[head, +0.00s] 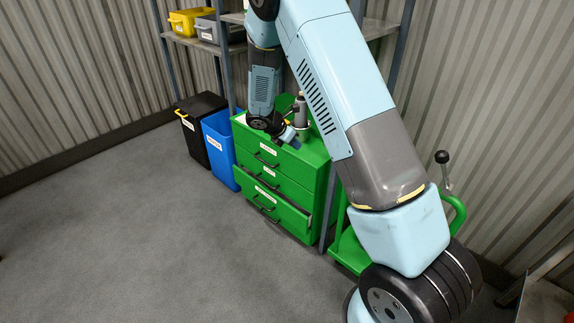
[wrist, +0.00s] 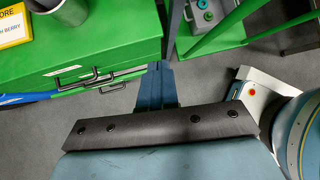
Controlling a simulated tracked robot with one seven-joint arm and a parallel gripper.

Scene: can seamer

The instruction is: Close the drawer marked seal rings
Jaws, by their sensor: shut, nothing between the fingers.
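A green cabinet (head: 320,153) with three drawers stands by the back wall. Its bottom drawer (head: 270,204) sticks out a little, with a dark gap at its right. The top drawer (head: 262,150) and middle drawer (head: 268,177) look shut or nearly so. Each has a black handle and a white label too small to read, so I cannot tell which is marked seal rings. My gripper (head: 291,136) is shut and empty, near the cabinet's top. In the wrist view my gripper (wrist: 157,80) points down beside the front edge of the cabinet top (wrist: 115,35), with black handles (wrist: 97,78) to its left.
A blue bin (head: 220,150) and a black bin (head: 198,128) stand left of the cabinet. A shelf with yellow (head: 187,21) and grey tubs is behind. A grey cylinder (head: 300,112) stands on the cabinet. A green frame (head: 350,250) is at right. The floor in front is clear.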

